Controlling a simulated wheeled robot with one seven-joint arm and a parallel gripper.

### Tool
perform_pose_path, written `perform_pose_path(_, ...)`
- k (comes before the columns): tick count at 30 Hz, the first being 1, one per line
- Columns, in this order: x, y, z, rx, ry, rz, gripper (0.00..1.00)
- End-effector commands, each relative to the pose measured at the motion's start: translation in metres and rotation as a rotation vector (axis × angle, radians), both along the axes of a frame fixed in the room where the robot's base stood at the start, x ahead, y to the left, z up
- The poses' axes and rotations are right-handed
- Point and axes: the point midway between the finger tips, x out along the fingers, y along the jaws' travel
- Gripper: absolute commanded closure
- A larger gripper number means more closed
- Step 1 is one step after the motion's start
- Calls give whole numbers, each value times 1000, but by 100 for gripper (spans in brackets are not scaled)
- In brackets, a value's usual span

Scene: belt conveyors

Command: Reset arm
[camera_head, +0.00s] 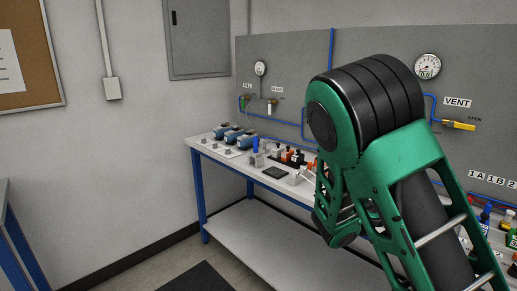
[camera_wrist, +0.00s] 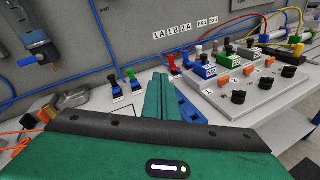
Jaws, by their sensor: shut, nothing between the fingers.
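My gripper (camera_wrist: 162,85) shows in the wrist view as a dark green body with its two green fingers together, holding nothing. The fingers point toward the workbench and the grey panel behind it. My green and black arm fills the right half of the head view and hides part of the bench and panel. The gripper's fingers cannot be made out in the head view.
A blue-legged workbench (camera_head: 255,226) stands against a grey panel (camera_head: 290,62) with gauges and blue tubing. A control box (camera_wrist: 250,87) with several knobs is at right in the wrist view. Small coloured valves (camera_wrist: 133,80) stand beyond the fingers. Floor (camera_head: 140,277) is visible at front left.

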Motion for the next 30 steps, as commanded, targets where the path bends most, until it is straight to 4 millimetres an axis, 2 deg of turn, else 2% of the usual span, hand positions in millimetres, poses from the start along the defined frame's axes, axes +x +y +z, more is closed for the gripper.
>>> perform_pose_path(1, -15, -17, -7, 82, -39, -61, 100)
perform_pose_path(3, -38, -35, -21, 214, -109, -158, 100)
perform_pose_path(6, -73, -54, -40, 398, -213, -309, 100)
perform_pose_path(12, -136, -64, -69, 708, -412, -609, 100)
perform_pose_path(20, -206, -43, -80, 1022, -654, -997, 100)
perform_pose_path(25, -247, -16, -73, 1178, -795, -1246, 100)
perform_pose_path(30, -285, 15, -57, 1288, -917, -1480, 100)
